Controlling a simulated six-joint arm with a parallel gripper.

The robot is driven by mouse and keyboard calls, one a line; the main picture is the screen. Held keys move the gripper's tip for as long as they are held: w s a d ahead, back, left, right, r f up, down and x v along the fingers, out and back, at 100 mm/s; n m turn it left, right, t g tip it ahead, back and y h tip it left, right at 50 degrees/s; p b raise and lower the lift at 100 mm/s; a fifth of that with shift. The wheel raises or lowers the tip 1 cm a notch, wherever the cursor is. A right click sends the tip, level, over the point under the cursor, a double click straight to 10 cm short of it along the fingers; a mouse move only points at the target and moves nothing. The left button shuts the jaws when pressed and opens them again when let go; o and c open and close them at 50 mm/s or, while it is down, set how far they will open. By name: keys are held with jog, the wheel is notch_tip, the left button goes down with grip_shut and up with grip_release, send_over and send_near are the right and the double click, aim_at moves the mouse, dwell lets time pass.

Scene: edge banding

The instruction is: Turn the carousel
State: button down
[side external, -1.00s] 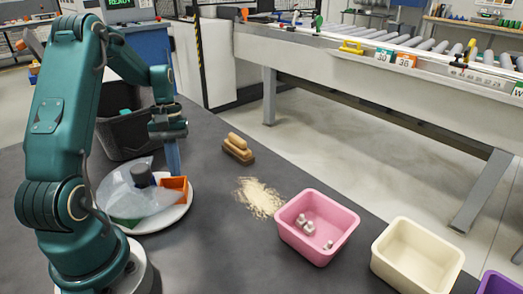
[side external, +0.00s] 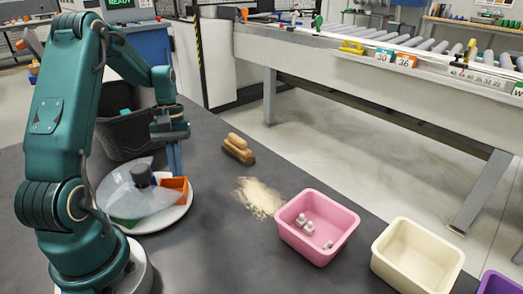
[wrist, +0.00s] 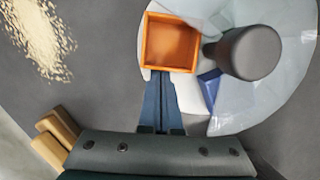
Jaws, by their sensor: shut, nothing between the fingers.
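The carousel is a round turntable with a pale rim (side external: 180,214), a translucent cover (side external: 128,196) and a dark central knob (side external: 142,174). The knob also shows in the wrist view (wrist: 250,53). An orange compartment (side external: 175,190) sticks out from under the cover on the right; it looks empty in the wrist view (wrist: 170,43). A blue compartment (wrist: 210,88) shows beside it, mostly covered. My gripper (side external: 176,174) points down, shut and empty. Its blue fingertips (wrist: 163,76) are at the near edge of the orange compartment; I cannot tell whether they touch.
A wooden brush (side external: 238,150) and spilled pale granules (side external: 258,198) lie right of the carousel. Beyond are a pink bin (side external: 318,232) with metal pieces, a cream bin (side external: 418,255) and a purple bin (side external: 500,284). A black bin (side external: 125,135) stands behind the carousel.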

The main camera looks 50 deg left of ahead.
aim_at(181, 181)
jog(key=shift+d, duration=0.1)
jog(key=m, duration=0.1)
jog(key=d+m, duration=0.1)
jog(key=shift+m+g, duration=0.3)
jog(key=shift+m, duration=0.1)
jog(key=shift+s+d+m+y, duration=0.15)
jog(key=shift+d+m+y, duration=0.35)
jog(key=shift+m, duration=0.4)
jog(key=shift+s+d+m+g, duration=0.3)
jog(key=shift+d+m, duration=0.5)
jog(key=shift+m, duration=0.4)
jog(key=shift+s+d+m+y, duration=0.25)
jog(key=shift+d+m, duration=0.1)
jog(key=shift+m, duration=0.3)
jog(key=shift+s+d+m+y, duration=0.25)
jog(key=shift+d+m, duration=0.1)
jog(key=shift+m, duration=0.3)
jog(key=shift+w, duration=0.15)
